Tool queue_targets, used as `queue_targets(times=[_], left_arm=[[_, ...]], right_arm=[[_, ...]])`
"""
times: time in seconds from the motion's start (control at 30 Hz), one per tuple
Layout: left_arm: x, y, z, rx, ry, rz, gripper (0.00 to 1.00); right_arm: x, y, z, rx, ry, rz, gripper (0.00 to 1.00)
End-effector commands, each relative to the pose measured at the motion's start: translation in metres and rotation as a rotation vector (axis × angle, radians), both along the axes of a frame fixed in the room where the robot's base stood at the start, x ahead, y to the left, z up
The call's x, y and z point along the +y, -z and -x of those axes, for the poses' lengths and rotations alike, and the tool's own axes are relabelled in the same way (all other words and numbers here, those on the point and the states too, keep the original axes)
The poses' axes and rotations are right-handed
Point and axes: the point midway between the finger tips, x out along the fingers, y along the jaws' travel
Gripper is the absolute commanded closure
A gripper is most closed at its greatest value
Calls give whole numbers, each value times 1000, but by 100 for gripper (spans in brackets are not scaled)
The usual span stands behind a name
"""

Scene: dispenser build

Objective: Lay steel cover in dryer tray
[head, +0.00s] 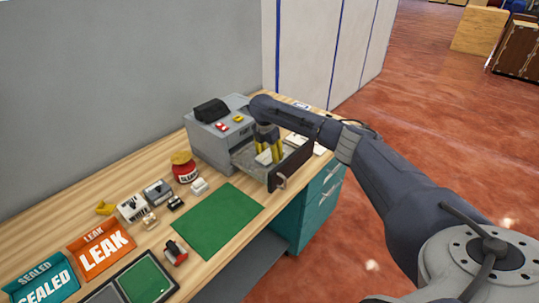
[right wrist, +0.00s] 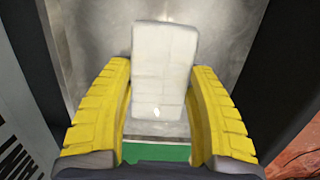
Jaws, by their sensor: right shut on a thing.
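A pale, blocky steel cover (right wrist: 164,60) sits between the yellow fingers of my right gripper (right wrist: 162,80), which is shut on it. In the head view the cover (head: 264,158) and the right gripper (head: 269,149) are inside the outline of the pulled-out dryer tray (head: 243,158). The tray's bare metal floor (right wrist: 95,35) shows around the cover in the right wrist view. I cannot tell whether the cover touches that floor. The grey dryer (head: 209,142) stands behind the tray. My left gripper is not in view.
The tray's dark front panel (head: 291,168) juts toward the bench's front edge. A green mat (head: 215,220) lies clear beside it. A red jar (head: 184,170), small parts and the LEAK (head: 103,249) and SEALED (head: 45,278) bins stand to the left.

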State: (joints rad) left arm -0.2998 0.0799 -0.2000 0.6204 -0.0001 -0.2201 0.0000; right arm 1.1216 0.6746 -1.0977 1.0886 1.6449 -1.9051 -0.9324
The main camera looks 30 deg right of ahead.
Motion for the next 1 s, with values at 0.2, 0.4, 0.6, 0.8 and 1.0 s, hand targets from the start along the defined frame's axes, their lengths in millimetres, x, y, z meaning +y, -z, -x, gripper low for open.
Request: queue_targets(times=[0.2,0.4,0.6,0.8,1.0], left_arm=[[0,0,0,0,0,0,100],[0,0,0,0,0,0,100],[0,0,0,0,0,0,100],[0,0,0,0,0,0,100],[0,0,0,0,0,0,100]], right_arm=[[0,3,0,0,0,1,35],[0,3,0,0,0,0,21],[0,1,0,0,0,0,21],[2,-18,0,-3,0,0,21],[7,-53,2,-3,-1,1,21]])
